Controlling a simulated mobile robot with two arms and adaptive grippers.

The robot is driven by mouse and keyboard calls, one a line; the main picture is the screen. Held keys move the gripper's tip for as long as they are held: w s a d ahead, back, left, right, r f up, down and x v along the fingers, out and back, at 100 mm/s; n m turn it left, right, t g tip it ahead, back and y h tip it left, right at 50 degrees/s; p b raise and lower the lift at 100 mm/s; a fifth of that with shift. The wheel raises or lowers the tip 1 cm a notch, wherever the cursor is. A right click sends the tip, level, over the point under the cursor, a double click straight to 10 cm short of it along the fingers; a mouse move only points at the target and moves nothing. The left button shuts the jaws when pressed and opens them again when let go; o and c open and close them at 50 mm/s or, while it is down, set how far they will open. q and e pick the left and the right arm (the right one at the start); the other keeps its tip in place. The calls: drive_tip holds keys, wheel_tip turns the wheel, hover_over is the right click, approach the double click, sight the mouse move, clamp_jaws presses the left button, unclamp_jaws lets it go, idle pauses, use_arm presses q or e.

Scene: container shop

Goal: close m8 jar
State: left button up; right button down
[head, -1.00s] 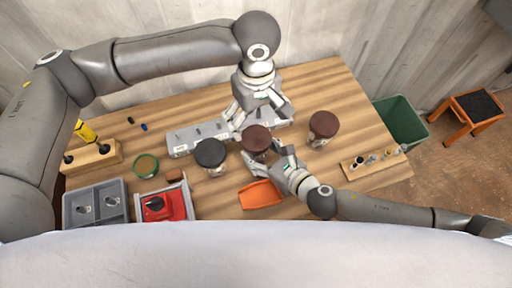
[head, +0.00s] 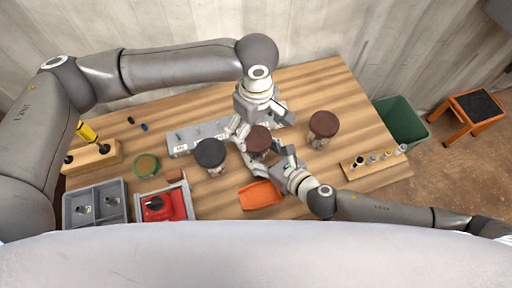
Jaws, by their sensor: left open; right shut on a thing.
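A jar with a brown lid (head: 258,139) stands near the middle of the table. My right gripper (head: 268,157) is shut on this jar, low on its body, from the front right. My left gripper (head: 262,124) is open just behind and above the brown lid, its fingers spread and pointing down. Whether it touches the lid cannot be told. A jar with a black lid (head: 210,153) stands to the left, and another jar with a dark brown lid (head: 323,123) to the right. No m8 label can be read.
A grey strip with labels (head: 181,141) lies behind the jars. An orange tray (head: 261,194) is in front. A red box (head: 160,206), grey bin (head: 95,206) and green-rimmed dish (head: 146,165) are left. A wooden block with bolts (head: 374,162) is right. A green bin (head: 403,122) stands beyond the table.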

sight(256, 138)
use_arm(q)
drive_tip(key=shift+f, duration=2)
